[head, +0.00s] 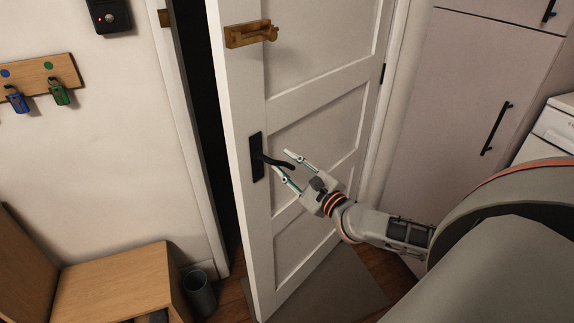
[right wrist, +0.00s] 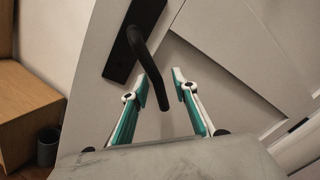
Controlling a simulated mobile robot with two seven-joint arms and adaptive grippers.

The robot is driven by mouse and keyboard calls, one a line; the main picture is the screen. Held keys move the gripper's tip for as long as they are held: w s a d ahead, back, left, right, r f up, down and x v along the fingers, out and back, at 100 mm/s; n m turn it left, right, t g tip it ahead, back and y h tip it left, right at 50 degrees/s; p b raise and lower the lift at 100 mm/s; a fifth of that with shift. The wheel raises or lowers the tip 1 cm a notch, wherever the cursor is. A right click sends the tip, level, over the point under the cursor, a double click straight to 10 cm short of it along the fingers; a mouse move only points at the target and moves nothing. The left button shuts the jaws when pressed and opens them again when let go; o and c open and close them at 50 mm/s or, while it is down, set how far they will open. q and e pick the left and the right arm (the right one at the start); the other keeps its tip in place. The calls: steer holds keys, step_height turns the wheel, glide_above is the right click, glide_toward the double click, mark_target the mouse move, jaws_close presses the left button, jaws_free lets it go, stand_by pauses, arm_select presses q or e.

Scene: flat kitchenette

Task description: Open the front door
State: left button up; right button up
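The white front door (head: 310,110) stands ajar, with a dark gap between its left edge and the frame in the head view. Its black lever handle (head: 275,161) sits on a black plate near that edge. My right gripper (head: 281,160) is at the handle with its fingers apart. In the right wrist view the handle (right wrist: 152,75) bends down and its end lies between the two fingertips (right wrist: 160,88), with room on the right side. I cannot tell whether the left finger touches it. A brass latch (head: 250,35) is fixed higher on the door. My left gripper is not in view.
A wooden bench (head: 115,275) and a grey bin (head: 198,290) stand left of the doorway. A key rack (head: 40,78) hangs on the left wall. A grey mat (head: 335,285) lies on the floor by the door. Tall cabinets (head: 450,110) stand at the right.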

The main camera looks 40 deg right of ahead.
steer(key=shift+s+f, duration=0.15)
steer(key=shift+s, duration=0.25)
steer(key=s, duration=1.1)
steer(key=shift+s+d+f, duration=0.15)
steer(key=shift+d, duration=0.1)
